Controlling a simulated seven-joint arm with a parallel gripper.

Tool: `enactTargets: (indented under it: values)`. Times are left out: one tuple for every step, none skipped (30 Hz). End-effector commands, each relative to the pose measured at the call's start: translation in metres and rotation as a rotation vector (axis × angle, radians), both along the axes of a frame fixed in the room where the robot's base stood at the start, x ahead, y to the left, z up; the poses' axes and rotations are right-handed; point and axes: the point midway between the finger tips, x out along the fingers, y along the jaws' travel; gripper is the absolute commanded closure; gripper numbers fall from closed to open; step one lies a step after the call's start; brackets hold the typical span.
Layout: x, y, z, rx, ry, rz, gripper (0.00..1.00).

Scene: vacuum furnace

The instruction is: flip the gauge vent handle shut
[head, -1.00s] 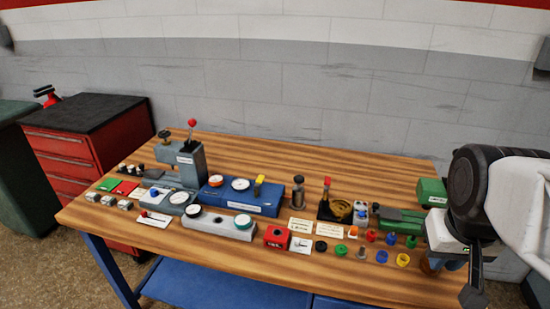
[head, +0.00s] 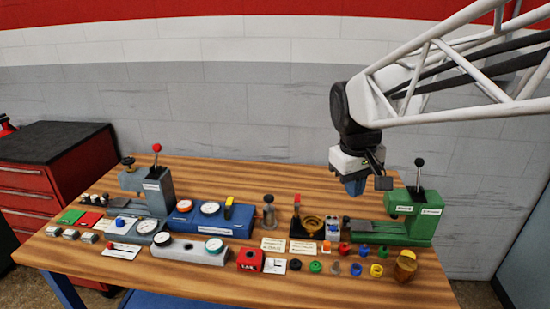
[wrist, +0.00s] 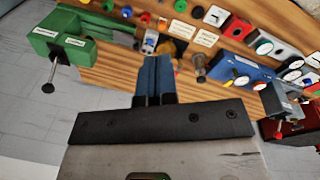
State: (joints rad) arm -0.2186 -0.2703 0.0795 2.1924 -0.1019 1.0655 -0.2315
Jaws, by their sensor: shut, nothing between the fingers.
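A blue gauge block (head: 187,222) stands left of centre on the bench, with two round dials on it. An upright yellow handle (head: 228,209) is at its right end; the lettering is too small to read, so I cannot confirm it is the gauge vent handle. The blue gauge block also shows right of centre in the wrist view (wrist: 226,66). My gripper (head: 354,188) hangs above the back right of the bench, right of the yellow handle and apart from it. Its blue fingers (wrist: 154,68) are shut and empty.
A green press (head: 412,215) stands below and right of my gripper, with a black-knobbed lever. A grey press (head: 155,190) with a red-knobbed lever stands at the left. Small coloured caps and a red block (head: 250,260) lie along the front. Air above the bench is clear.

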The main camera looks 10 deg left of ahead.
Motion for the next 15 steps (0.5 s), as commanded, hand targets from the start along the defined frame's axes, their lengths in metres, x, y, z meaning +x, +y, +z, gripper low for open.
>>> enactTargets:
  values:
    - [0.008, 0.007, 0.0, -0.006, 0.009, 0.021, 1.0]
    - [0.013, 0.011, 0.0, -0.009, 0.012, 0.034, 1.0]
    - [0.019, 0.016, 0.001, -0.015, 0.018, 0.05, 1.0]
    - [0.024, 0.02, 0.001, -0.018, 0.022, 0.063, 1.0]
    - [0.029, 0.023, 0.001, -0.021, 0.025, 0.076, 1.0]
    - [0.035, 0.029, 0.001, -0.027, 0.029, 0.092, 1.0]
    - [0.04, 0.033, 0.001, -0.031, 0.033, 0.105, 1.0]
    - [0.044, 0.037, 0.001, -0.035, 0.037, 0.118, 1.0]
    - [0.051, 0.042, 0.001, -0.04, 0.042, 0.135, 1.0]
    - [0.055, 0.047, 0.001, -0.043, 0.046, 0.147, 1.0]
    - [0.059, 0.051, 0.0, -0.047, 0.05, 0.159, 1.0]
    - [0.065, 0.057, 0.0, -0.051, 0.055, 0.176, 1.0]
    - [0.069, 0.061, 0.0, -0.055, 0.059, 0.189, 1.0]
    - [0.074, 0.066, -0.001, -0.058, 0.064, 0.201, 1.0]
    - [0.08, 0.072, -0.001, -0.063, 0.068, 0.218, 1.0]
